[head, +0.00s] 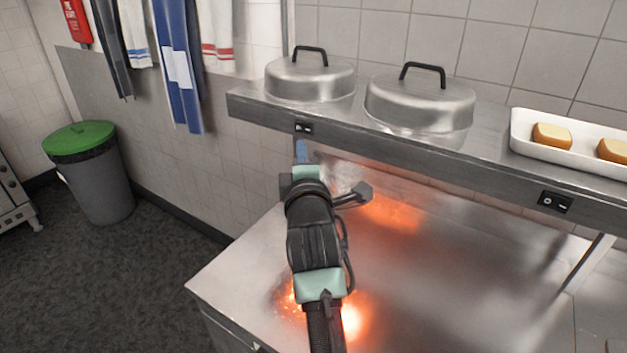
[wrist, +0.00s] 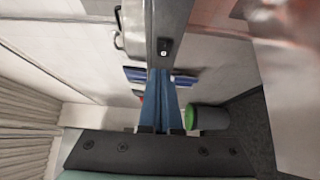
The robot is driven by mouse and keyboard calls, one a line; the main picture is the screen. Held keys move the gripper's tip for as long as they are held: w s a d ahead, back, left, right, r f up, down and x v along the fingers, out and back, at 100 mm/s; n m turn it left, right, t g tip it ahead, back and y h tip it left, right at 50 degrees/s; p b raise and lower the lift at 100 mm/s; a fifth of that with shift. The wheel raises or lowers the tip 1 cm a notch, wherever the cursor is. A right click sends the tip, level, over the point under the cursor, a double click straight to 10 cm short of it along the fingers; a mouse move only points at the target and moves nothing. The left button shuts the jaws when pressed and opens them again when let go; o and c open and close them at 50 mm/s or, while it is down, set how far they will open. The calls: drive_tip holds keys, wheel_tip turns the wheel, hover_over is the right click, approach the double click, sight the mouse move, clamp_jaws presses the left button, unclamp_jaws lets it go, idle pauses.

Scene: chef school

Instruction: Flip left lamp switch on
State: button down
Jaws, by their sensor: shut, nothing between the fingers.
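The left lamp switch (head: 304,128) is a small black rocker set in the front edge of the steel shelf, near its left end. It also shows in the wrist view (wrist: 164,48), just ahead of the fingertips. My gripper (head: 301,145) is shut and empty, with its blue fingers pointing up at the switch from just below. In the wrist view my gripper (wrist: 160,72) lines up with the switch. I cannot tell whether the fingertips touch it. The rocker's position is too small to tell.
A second black switch (head: 555,202) sits further right on the shelf edge (head: 420,150). Two steel lids (head: 309,78) and a white tray (head: 585,155) of bread stand on the shelf. Below is a steel counter (head: 440,290) with orange glow. A green-lidded bin (head: 98,185) stands left.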

drive_tip(key=s+d+b, duration=0.2)
drive_tip(key=s, duration=0.3)
drive_tip(key=shift+s+d+f, duration=0.15)
drive_tip(key=shift+s+f, duration=0.15)
drive_tip(key=shift+f, duration=0.1)
drive_tip(key=shift+s+r, duration=0.1)
drive_tip(key=shift+s, duration=0.05)
